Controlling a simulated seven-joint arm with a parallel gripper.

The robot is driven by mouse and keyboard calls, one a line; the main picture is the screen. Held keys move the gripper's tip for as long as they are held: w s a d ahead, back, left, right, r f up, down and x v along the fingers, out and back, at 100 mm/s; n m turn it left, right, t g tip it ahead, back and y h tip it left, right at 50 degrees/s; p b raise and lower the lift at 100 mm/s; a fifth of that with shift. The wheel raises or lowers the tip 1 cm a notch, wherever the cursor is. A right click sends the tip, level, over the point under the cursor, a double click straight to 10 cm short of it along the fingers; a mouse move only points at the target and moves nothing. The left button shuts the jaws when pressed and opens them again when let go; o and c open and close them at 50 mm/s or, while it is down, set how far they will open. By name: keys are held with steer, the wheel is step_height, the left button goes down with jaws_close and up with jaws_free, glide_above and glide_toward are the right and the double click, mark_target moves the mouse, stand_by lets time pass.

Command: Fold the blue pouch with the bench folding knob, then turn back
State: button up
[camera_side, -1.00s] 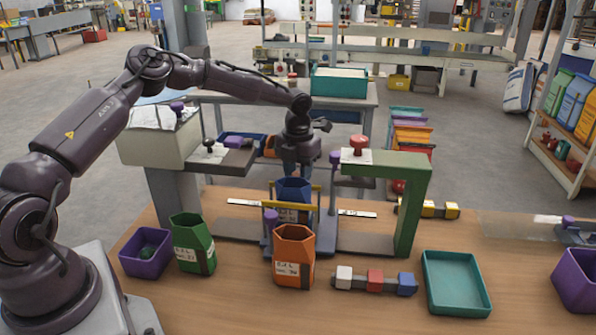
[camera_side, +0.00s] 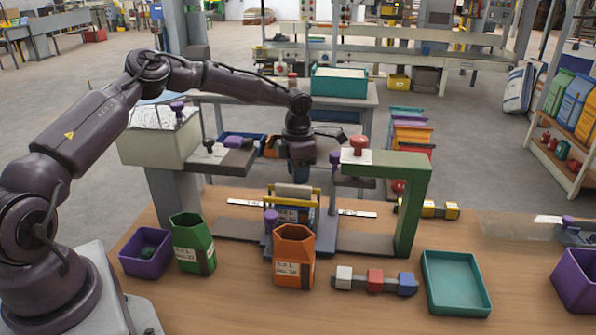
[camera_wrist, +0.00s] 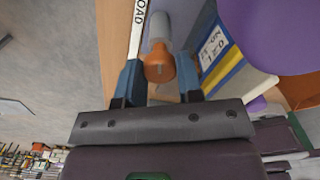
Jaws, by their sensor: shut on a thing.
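The blue pouch (camera_side: 300,215) stands in the blue-grey holder on the bench, between yellow bars. Its top looks folded down, with a pale roller-like bar across it. In the wrist view the pouch's blue side and white label (camera_wrist: 211,50) show beside a yellow bar. My gripper (camera_side: 303,172) is just above and behind the pouch. In the wrist view my gripper (camera_wrist: 160,72) has its two blue fingers on either side of an orange-ended knob (camera_wrist: 159,66) on a grey shaft, and is shut on it. In the side view the held knob is hidden.
An orange open pouch (camera_side: 294,260) stands in front, and a green pouch (camera_side: 192,245) and purple bin (camera_side: 146,255) stand left. A green frame (camera_side: 412,200) with a red knob (camera_side: 358,145) rises close on the right. A teal tray (camera_side: 455,285) lies right.

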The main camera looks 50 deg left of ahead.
steer(key=shift+m, duration=0.6)
steer(key=o, duration=0.9)
step_height(320, 180, up, 13)
steer(key=shift+r, duration=0.1)
stand_by(0.3)
